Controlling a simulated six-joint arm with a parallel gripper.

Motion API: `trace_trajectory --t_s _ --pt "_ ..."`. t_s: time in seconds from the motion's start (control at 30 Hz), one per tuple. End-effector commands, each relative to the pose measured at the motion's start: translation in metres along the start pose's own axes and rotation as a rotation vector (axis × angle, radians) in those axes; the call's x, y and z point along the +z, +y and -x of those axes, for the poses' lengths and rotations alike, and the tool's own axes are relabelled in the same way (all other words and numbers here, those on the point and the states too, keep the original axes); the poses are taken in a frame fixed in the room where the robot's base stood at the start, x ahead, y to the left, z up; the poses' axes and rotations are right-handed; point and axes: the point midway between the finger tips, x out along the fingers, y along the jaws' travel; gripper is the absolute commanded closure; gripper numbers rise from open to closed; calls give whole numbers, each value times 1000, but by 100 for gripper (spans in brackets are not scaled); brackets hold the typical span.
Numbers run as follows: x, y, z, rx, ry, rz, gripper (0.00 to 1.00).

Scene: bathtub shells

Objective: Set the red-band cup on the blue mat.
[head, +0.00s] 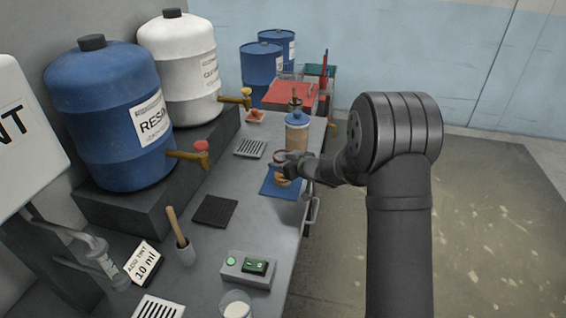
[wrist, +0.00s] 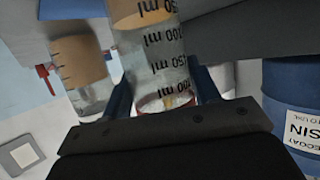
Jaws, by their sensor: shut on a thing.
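The red-band cup is a clear measuring cup with ml marks and tan contents. It shows in the head view (head: 283,181) and, close up, in the wrist view (wrist: 158,55), with the red band near its rim. My gripper (head: 285,167) is shut on this cup, one finger on each side in the wrist view (wrist: 165,90). The blue mat (head: 270,188) lies on the grey bench, and the cup is upright over it in the head view. I cannot tell whether the cup's base touches the mat. My gripper hides part of the cup.
A blue-topped container (head: 297,136) with tan contents stands just behind the mat. A black mat (head: 214,211), a small control box (head: 248,269) and a white-filled cup (head: 237,306) are nearer. Blue (head: 105,115) and white (head: 180,65) dispensers with taps line the left.

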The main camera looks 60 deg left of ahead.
Motion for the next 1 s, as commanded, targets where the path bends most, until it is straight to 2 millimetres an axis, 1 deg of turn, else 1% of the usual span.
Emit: trace_trajectory --t_s 0.07,0.1,0.17,0.2,0.43,0.57,0.67,0.77,1.0 --pt "3 0 -1 0 0 -1 72" --pt "2 0 -1 0 0 0 39" --pt "2 0 -1 0 0 0 27" --pt "2 0 -1 0 0 0 23" --pt "2 0 -1 0 0 0 23" --pt "-2 0 2 0 0 0 23" --pt "-1 1 16 1 0 -1 23" --pt "-2 1 35 2 0 0 23" --pt "-2 1 86 2 1 -1 23"
